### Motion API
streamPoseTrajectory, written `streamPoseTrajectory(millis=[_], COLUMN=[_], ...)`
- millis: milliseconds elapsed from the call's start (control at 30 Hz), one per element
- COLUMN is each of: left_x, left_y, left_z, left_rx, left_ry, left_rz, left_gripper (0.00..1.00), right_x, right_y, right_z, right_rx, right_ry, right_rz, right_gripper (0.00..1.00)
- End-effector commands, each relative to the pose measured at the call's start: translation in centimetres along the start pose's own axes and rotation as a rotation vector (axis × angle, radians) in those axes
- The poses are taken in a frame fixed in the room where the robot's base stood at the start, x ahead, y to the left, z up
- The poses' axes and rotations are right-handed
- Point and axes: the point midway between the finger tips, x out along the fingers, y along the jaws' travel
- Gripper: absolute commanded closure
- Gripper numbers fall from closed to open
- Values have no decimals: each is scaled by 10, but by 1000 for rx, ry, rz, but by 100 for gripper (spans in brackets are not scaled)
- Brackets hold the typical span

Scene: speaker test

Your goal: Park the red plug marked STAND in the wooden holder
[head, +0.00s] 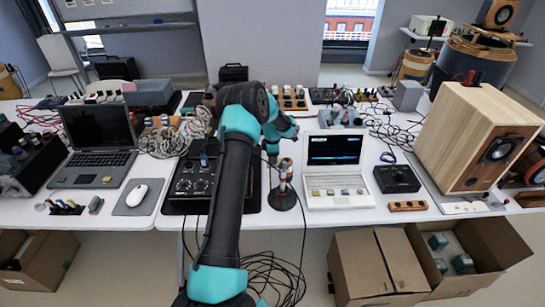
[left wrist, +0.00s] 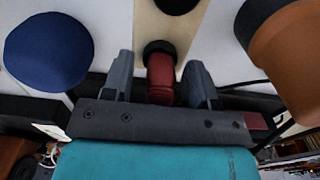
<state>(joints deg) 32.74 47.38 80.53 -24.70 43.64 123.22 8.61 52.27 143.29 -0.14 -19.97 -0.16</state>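My left gripper (left wrist: 160,62) is open in the left wrist view, one grey finger on each side of a red plug (left wrist: 161,78). A narrow gap shows between the plug and each finger. The plug's far end meets a dark round spot on a pale wooden strip, which looks like the wooden holder (left wrist: 152,22); whether it is seated there I cannot tell. No STAND marking is readable. In the head view my left arm reaches over the table's middle, and its fingers are hard to make out. A small wooden block (head: 407,206) with dark holes lies at the front right. My right gripper is out of view.
A blue round thing (left wrist: 48,50) and an orange-brown cylinder (left wrist: 285,50) flank the left gripper. A black-based stand (head: 282,199), a white laptop (head: 335,172) and a black control box (head: 190,187) crowd the arm. A wooden speaker (head: 470,135) stands right. Cables lie around.

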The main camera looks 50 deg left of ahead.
Motion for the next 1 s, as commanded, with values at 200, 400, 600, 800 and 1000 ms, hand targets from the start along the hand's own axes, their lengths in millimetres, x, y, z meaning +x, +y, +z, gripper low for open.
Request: streamPoseTrajectory(millis=[200, 400, 600, 800, 1000], left_x=[0, -8, -35, -74, -112], left_y=[0, 0, 0, 1, 1], left_z=[0, 0, 1, 0, 0], left_rx=[0, 0, 0, 0, 0], left_ry=[0, 0, -1, -1, -1], left_rz=[0, 1, 2, 3, 3], left_gripper=[46, 46, 46, 46, 46], right_x=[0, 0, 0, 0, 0], right_y=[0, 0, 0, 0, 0], right_z=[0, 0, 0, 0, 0], right_rx=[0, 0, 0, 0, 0], right_ry=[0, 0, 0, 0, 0], right_rz=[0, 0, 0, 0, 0], right_gripper=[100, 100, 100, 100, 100])
